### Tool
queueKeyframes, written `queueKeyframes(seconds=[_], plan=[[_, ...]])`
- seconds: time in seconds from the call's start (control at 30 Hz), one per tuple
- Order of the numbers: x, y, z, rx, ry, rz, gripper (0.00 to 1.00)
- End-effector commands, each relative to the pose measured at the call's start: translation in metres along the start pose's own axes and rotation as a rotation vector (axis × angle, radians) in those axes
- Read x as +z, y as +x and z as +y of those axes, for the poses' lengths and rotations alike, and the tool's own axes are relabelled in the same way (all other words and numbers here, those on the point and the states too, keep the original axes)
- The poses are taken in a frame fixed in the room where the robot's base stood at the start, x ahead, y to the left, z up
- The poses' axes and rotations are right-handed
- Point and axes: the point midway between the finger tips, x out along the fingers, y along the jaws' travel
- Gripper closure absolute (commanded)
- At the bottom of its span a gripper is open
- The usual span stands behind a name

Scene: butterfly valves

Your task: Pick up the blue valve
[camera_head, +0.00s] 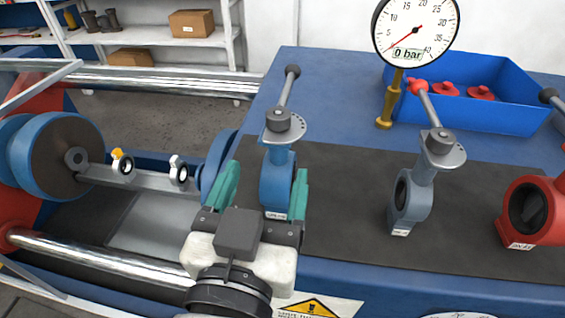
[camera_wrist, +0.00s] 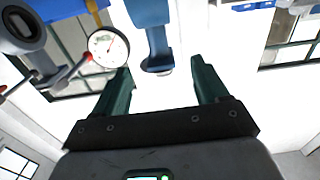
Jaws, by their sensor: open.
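The blue valve (camera_head: 277,180) stands upright on the dark mat, with a grey disc and a black-knobbed lever on top. My gripper (camera_head: 267,170) is open, its green fingers on either side of the valve's body in the head view. The valve does not look gripped; whether a finger touches it cannot be told. In the wrist view a blue valve part (camera_wrist: 152,28) shows at the top, in line with the gap between the fingers of my gripper (camera_wrist: 160,70). The lower front of the valve is partly hidden by my gripper.
A grey valve (camera_head: 408,195) with a red-knobbed lever and a red valve (camera_head: 533,210) stand to the right. A pressure gauge (camera_head: 415,28) and a blue bin (camera_head: 515,118) with red parts stand behind. A machine with blue discs (camera_head: 60,160) is at left.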

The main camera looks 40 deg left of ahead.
Motion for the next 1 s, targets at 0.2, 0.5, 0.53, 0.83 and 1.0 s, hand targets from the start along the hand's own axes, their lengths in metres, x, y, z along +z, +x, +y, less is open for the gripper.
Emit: queueKeyframes(seconds=[0.2,0.5,0.53,0.83,1.0], plan=[[-0.001,0.029,0.001,0.001,0.0,-0.002,0.27],[-0.004,0.058,0.002,0.004,-0.002,-0.005,0.27],[-0.003,0.062,0.002,0.003,-0.002,-0.006,0.27],[0.0,0.086,0.002,0.002,0.0,-0.003,0.27],[0.001,0.086,0.002,0.002,0.0,-0.003,0.27]])
